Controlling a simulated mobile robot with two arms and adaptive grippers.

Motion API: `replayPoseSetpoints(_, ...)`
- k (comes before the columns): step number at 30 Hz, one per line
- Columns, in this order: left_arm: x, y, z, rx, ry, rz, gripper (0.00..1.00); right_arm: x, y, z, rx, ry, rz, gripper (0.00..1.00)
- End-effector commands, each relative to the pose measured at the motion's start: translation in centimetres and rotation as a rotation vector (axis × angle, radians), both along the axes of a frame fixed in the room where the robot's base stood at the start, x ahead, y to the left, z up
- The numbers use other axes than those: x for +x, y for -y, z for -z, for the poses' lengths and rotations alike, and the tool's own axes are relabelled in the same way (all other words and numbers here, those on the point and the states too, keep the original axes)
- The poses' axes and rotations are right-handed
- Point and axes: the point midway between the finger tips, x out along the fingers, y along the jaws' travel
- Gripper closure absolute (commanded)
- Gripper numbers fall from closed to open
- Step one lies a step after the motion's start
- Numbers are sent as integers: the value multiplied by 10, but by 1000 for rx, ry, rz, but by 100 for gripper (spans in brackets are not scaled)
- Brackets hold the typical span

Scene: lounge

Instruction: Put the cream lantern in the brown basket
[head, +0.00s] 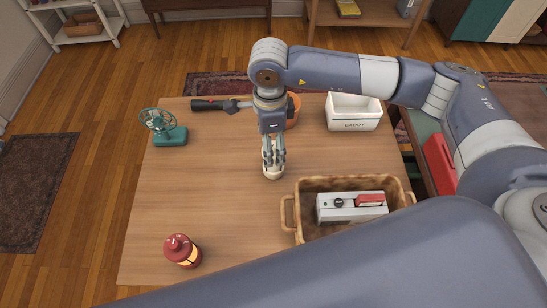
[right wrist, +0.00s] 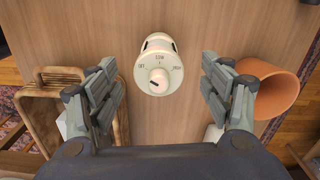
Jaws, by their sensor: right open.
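The cream lantern (head: 273,172) stands on the wooden table, just left of the basket's far-left corner, partly hidden by my right gripper. In the right wrist view the lantern (right wrist: 158,62) shows its dial and sits between the two spread fingers, with gaps on both sides. My right gripper (head: 273,150) points down over it, open; its fingers also show in the right wrist view (right wrist: 160,88). The brown basket (head: 290,207) stands at the table's near right and holds a white device with a red part (head: 350,206). My left gripper is not in view.
A white bin (head: 353,113) is back right, a teal fan (head: 164,128) back left, a red lantern (head: 182,251) front left. The table's left middle is clear.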

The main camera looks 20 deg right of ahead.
Motion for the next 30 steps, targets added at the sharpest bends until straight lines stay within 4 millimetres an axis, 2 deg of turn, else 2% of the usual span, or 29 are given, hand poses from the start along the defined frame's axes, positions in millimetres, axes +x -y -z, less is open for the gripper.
replayPoseSetpoints(4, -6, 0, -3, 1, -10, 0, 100, -1, 0, 24, 0, -5, -2, 27)
replayPoseSetpoints(11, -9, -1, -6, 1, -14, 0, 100, -1, 1, 43, -2, -3, -3, 27)
replayPoseSetpoints(17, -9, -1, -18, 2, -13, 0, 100, -4, 7, 71, -1, -5, -3, 27)
replayPoseSetpoints(21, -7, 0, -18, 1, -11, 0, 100, -2, 6, 87, 0, -2, -5, 27)
replayPoseSetpoints(29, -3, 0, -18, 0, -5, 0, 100, -2, 6, 91, -1, -1, -5, 27)
replayPoseSetpoints(30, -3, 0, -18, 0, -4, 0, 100, -2, 6, 91, 0, -1, -5, 32)
